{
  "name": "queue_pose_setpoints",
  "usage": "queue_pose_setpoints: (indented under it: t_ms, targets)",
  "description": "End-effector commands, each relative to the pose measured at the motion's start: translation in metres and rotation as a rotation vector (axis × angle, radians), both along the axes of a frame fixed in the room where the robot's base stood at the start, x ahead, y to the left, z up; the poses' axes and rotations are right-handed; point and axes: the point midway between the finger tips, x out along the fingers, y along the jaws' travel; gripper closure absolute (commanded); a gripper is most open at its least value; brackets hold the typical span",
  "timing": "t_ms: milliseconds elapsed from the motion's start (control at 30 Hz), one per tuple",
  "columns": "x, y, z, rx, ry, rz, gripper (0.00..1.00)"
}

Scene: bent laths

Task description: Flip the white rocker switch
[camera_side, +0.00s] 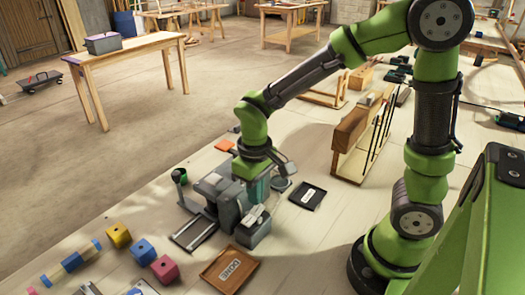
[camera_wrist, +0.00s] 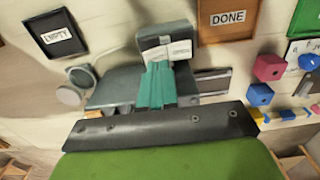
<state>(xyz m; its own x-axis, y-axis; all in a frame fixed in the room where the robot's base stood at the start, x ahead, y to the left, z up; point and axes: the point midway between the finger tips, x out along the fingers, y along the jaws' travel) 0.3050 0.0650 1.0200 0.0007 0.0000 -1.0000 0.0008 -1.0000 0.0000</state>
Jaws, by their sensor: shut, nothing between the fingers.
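The white rocker switch (camera_wrist: 181,49) sits on top of a grey box (camera_wrist: 166,30) in the wrist view. In the side view the switch (camera_side: 252,216) is a small pale patch on the grey box (camera_side: 254,236). My gripper (camera_wrist: 157,68) has teal fingers, shut together with nothing between them. Their tips overlap the near edge of the switch in the wrist view; I cannot tell whether they touch it. In the side view my gripper (camera_side: 258,190) points down just behind the switch. The fingers hide part of the switch.
A dark EMPTY tray (camera_wrist: 55,19) and a brown DONE tray (camera_side: 229,285) lie to either side. Grey machine parts (camera_side: 222,190) stand close to the gripper. Coloured blocks (camera_side: 165,268) lie at the front left. A wooden rack (camera_side: 352,130) stands further back.

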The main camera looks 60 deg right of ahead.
Motion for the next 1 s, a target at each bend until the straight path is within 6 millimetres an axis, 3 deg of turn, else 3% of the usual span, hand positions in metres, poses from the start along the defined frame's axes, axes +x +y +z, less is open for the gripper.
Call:
queue_pose_setpoints:
  t_ms: [1000]
  targets:
    - [0.000, 0.000, -0.016, 0.000, 0.001, 0.000, 1.00]
